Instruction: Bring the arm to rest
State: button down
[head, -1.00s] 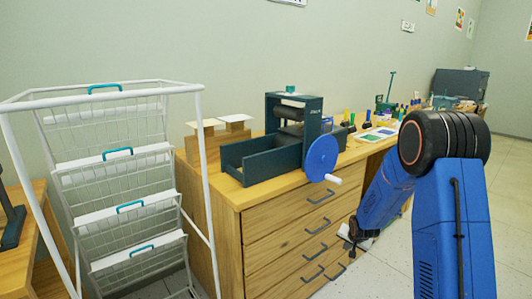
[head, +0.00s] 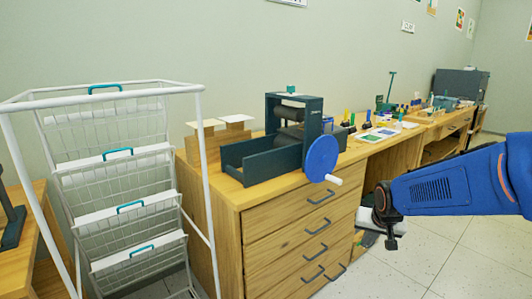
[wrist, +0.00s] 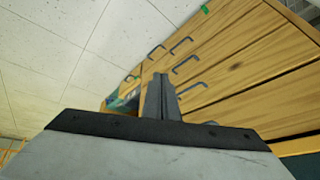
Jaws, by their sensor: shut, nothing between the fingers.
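My blue arm (head: 440,190) reaches in from the right edge in the head view, held roughly level. My gripper (head: 391,243) hangs at its left end, in front of the wooden drawer cabinet (head: 262,228) and to the right of its drawers. In the wrist view the two grey fingers of my gripper (wrist: 160,98) stand together, shut and empty, with the drawer fronts beyond them.
A press with a blue wheel (head: 322,158) stands on the cabinet, its handle jutting over the front edge. A white wire drying rack (head: 205,150) stands at the left. Open tiled floor (head: 455,260) lies below and right of my arm.

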jog(key=s+a+r+n, duration=0.1)
jog(key=s+r, duration=0.1)
jog(key=s, duration=1.2)
jog(key=s+a+r+n+g, duration=0.1)
jog(key=s+r+n, duration=0.1)
jog(key=s, duration=1.2)
jog(key=shift+a+r+n+y, duration=0.3)
jog(key=shift+a+r, duration=0.1)
jog(key=shift+r, duration=0.3)
